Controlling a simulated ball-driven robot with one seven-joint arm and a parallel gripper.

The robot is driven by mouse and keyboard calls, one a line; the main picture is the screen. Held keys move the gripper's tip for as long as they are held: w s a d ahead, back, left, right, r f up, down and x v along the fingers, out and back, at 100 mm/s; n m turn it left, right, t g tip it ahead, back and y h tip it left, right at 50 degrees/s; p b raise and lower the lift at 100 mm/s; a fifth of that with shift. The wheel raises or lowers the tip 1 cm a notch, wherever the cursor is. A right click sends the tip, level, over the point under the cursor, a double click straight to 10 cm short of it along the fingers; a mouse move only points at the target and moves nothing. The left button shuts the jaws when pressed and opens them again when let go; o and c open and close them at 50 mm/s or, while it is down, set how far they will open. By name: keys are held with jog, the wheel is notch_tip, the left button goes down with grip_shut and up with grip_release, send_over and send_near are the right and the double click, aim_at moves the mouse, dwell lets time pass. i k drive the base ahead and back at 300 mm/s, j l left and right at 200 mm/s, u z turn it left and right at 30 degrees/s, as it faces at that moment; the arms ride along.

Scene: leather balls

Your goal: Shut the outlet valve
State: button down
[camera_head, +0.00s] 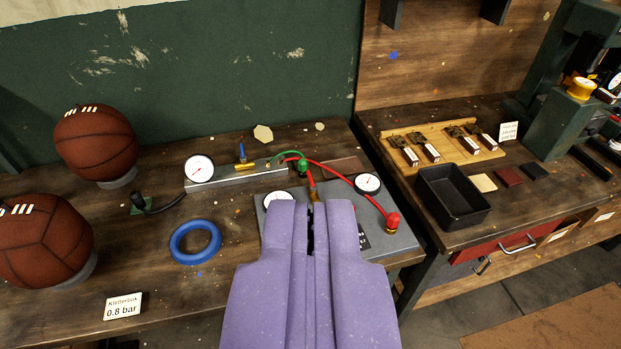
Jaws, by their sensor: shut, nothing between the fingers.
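A brass valve with an upright blue lever (242,155) stands on a grey metal bar (230,179) on the workbench. A green knob (302,164) sits near the bar's right end, with green and red hoses by it. A red knob on a brass fitting (393,222) stands on the grey plate (400,243) to the right. No label shows which of these is the outlet valve. My purple gripper (311,204) is shut and empty, its tips over the grey plate in the picture. It hides part of the plate and its fittings.
Gauges (199,169) (368,184) stand on the bar and plate. Two brown leather balls (97,145) (42,240) rest at left. A blue ring (195,242) lies in front of the bar. A black tray (452,194) is on the right bench.

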aim_at(311, 180)
jog(key=i+l, duration=0.15)
jog(key=i, duration=0.3)
jog(key=i+l, duration=0.15)
jog(key=i, duration=0.3)
jog(key=i+l+u, duration=0.1)
jog(key=i, duration=0.4)
jog(key=i+l, duration=0.25)
jog(key=i, duration=0.2)
